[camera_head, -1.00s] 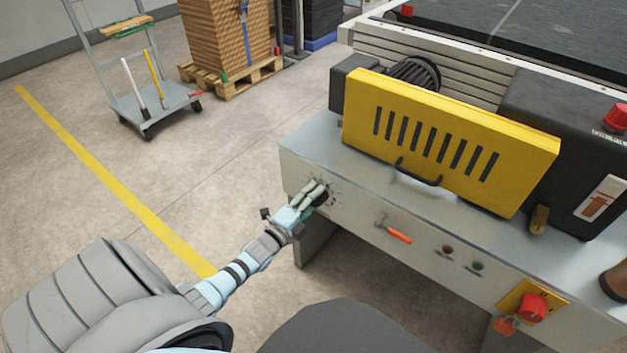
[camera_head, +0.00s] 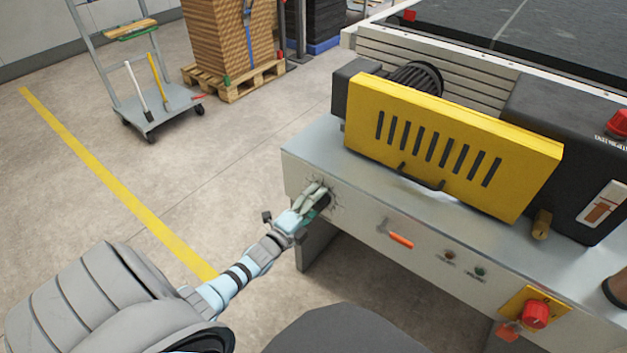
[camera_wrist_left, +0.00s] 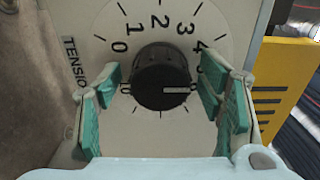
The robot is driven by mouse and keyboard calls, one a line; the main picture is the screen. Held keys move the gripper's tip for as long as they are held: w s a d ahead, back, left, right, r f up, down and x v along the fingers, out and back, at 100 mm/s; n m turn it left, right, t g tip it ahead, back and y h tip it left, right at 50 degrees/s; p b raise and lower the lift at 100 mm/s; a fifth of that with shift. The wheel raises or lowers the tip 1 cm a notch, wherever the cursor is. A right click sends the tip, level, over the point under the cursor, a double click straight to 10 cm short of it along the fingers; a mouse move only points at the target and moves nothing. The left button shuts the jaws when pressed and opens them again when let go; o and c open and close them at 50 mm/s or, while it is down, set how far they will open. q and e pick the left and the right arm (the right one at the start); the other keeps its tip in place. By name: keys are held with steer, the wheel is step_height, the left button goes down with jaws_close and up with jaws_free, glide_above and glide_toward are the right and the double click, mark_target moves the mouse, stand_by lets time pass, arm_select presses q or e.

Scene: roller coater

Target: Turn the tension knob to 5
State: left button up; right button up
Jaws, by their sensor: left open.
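The black tension knob (camera_wrist_left: 162,77) sits on a pale dial plate marked TENSION in the left wrist view. The digits 0 to 4 show around its top; its white pointer line lies to the lower right, pointing rightward. The right finger covers the scale there, so I cannot read the number it points at. My left gripper (camera_wrist_left: 165,100) is open, with green-padded fingers on either side of the knob. I see no clear contact. In the head view my left gripper (camera_head: 318,196) is at the left end of the machine's front panel and mostly hides the knob. My right gripper is out of view.
The front panel also carries an orange-handled lever (camera_head: 400,240), small buttons (camera_head: 480,271) and a red switch on a yellow plate (camera_head: 535,314). A yellow slotted guard (camera_head: 440,150) stands above. Open floor (camera_head: 215,160) lies to the left, with a trolley (camera_head: 165,110) farther back.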

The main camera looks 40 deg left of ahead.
arm_select(q)
steer(key=s, duration=1.2)
steer(key=shift+d, duration=0.1)
